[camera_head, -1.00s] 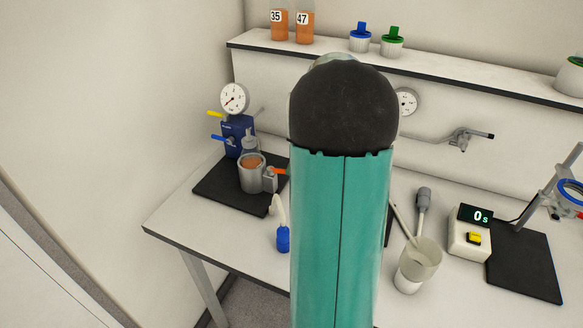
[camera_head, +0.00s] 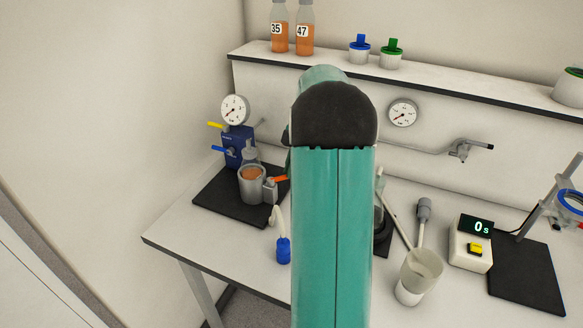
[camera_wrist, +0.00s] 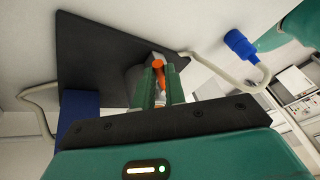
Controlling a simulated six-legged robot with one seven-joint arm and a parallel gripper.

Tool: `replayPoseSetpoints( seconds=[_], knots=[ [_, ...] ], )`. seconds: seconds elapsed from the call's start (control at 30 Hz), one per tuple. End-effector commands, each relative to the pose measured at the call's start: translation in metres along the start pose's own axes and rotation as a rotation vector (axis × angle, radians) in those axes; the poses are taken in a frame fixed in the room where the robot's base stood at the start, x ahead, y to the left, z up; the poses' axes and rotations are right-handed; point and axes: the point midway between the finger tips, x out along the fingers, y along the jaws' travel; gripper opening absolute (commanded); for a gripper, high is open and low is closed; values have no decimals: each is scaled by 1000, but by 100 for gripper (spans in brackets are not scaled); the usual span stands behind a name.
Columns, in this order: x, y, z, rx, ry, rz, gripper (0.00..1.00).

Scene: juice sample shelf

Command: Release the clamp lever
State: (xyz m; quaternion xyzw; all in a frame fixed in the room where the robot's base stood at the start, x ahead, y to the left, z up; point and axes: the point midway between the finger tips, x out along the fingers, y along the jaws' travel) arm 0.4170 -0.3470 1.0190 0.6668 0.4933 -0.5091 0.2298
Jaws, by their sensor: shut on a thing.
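The orange clamp lever (camera_head: 280,179) sticks out to the right from a small grey clamp block (camera_head: 270,190) in the head view. The block sits against a grey cylindrical holder (camera_head: 252,186) with orange-brown contents. In the wrist view my gripper (camera_wrist: 160,78) has its green fingers closed around the orange lever (camera_wrist: 158,68). The lever's far end shows between and just past the fingertips. In the head view my arm covers most of my gripper. The exact angle of the lever is hard to tell.
The holder stands on a black base (camera_head: 228,203) with a blue valve block (camera_head: 238,145) and a gauge (camera_head: 235,109). A mortar-like cup (camera_head: 421,270) and a timer (camera_head: 470,243) stand to the right.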

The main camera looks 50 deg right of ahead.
Motion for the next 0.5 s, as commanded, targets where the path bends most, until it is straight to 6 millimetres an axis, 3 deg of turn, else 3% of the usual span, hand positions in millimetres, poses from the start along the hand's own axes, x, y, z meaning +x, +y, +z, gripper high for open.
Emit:
replayPoseSetpoints(
  seconds=[0.3,0.33,0.43,0.5],
  knots=[
    [-1,1,-2,-5,-1,2,0],
    [-1,1,-2,-5,-1,2,14],
    [-1,1,-1,-4,-1,2,34],
    [0,1,-1,-3,-1,2,34]
  ],
)
